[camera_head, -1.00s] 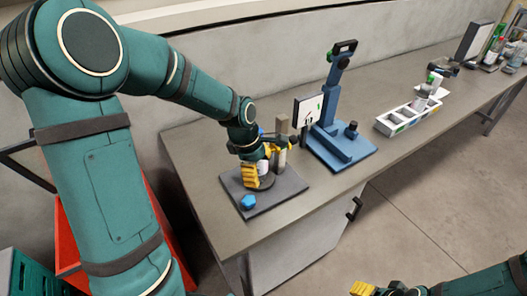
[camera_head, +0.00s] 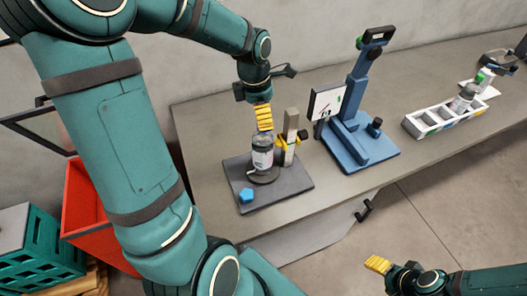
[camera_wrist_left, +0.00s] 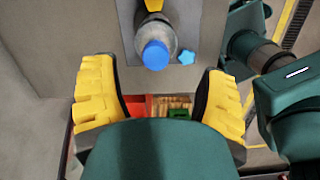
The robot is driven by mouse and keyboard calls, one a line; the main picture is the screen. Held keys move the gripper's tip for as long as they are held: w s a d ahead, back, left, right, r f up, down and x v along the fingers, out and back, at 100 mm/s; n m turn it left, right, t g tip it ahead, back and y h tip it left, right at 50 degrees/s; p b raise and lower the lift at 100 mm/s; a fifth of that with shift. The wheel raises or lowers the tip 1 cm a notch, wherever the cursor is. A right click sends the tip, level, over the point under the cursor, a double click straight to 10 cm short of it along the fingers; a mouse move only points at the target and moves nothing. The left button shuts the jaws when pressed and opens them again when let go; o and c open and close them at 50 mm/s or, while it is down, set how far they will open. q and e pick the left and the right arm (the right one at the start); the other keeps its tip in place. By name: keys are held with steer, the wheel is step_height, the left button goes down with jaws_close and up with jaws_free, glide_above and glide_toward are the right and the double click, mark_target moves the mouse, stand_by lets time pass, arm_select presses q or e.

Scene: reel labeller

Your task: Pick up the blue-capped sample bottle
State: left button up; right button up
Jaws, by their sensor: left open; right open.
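The sample bottle (camera_head: 262,158) stands upright on a round dark base on the dark plate (camera_head: 298,184). It is clear with a white label. In the left wrist view the bottle (camera_wrist_left: 160,22) shows its blue cap (camera_wrist_left: 155,55); in the head view the cap seems hidden behind a yellow finger. My left gripper (camera_head: 264,117) is above the bottle, open and empty. In the left wrist view its spread fingers (camera_wrist_left: 163,98) have the bottle beyond them, not between them. My right gripper (camera_head: 378,265) is open and empty, off the table's front side at the lower right.
A post with a yellow clamp (camera_head: 290,135) stands right behind the bottle. A blue pentagonal knob (camera_head: 246,195) is at the plate's front corner. A blue stand (camera_head: 350,138) with a white panel (camera_head: 327,101) is to the right, then a white compartment tray (camera_head: 445,118). A red bin (camera_head: 85,205) is left of the table.

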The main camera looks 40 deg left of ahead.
mark_target(263, 149)
arm_select(q)
steer(key=shift+f, duration=0.85)
steer(key=shift+w+a+f, duration=0.1)
steer(key=shift+w+f, duration=0.05)
steer(key=shift+f, duration=1.25)
steer(key=shift+w+a+f, duration=0.1)
steer(key=shift+f, duration=1.25)
steer(key=shift+d, duration=0.1)
jaws_close()
steer(key=shift+r, duration=0.1)
